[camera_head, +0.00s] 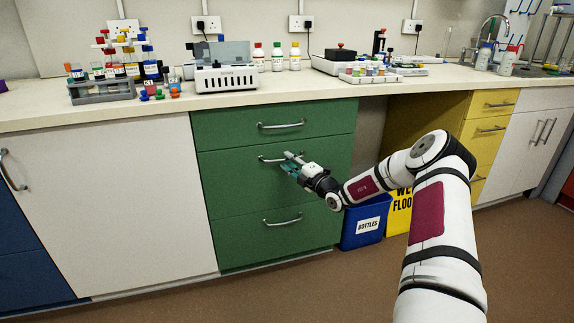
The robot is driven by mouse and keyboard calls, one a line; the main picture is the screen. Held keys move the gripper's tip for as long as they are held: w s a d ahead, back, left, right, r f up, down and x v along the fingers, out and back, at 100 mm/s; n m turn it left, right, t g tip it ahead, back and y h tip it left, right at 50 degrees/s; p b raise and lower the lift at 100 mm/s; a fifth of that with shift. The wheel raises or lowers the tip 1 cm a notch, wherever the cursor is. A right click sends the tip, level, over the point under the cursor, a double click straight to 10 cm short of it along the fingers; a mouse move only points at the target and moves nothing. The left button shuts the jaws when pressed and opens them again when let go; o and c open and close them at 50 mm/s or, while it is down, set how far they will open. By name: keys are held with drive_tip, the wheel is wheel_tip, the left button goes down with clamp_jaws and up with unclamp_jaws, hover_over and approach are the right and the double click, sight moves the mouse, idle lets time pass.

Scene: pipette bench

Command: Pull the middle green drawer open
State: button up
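The green drawer unit (204,185) stands under the bench with three drawers, each with a silver bar handle. The middle green drawer (235,187) looks flush with the front of the unit. Its handle (267,160) is partly hidden behind my gripper (289,163). My gripper is at the right part of this handle, with its fingers pointing at the drawer front. I cannot tell whether the fingers are around the handle or closed on it. The top drawer (230,130) and the bottom drawer (240,235) look shut.
A blue bin (365,222) labelled BOTTLES and a yellow wet floor sign (399,212) stand right of the green unit. A white cabinet (115,200) is on the left. The brown floor in front of the drawers is clear.

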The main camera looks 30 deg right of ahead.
drive_tip(key=shift+w+a+r, duration=0.1)
drive_tip(key=shift+w+a, duration=0.05)
drive_tip(key=shift+w, duration=0.65)
drive_tip(key=shift+c, duration=0.5)
clamp_jaws()
drive_tip(key=shift+s, duration=0.1)
drive_tip(key=s+a+p, duration=0.4)
drive_tip(key=s+p, duration=0.3)
drive_tip(key=s, duration=0.7)
drive_tip(key=s+a+p, duration=0.4)
drive_tip(key=s+p, duration=0.3)
drive_tip(key=s, duration=0.7)
drive_tip(key=s+a+p, duration=0.4)
drive_tip(key=s+p, duration=0.3)
drive_tip(key=s, duration=0.7)
drive_tip(key=shift+s, duration=0.2)
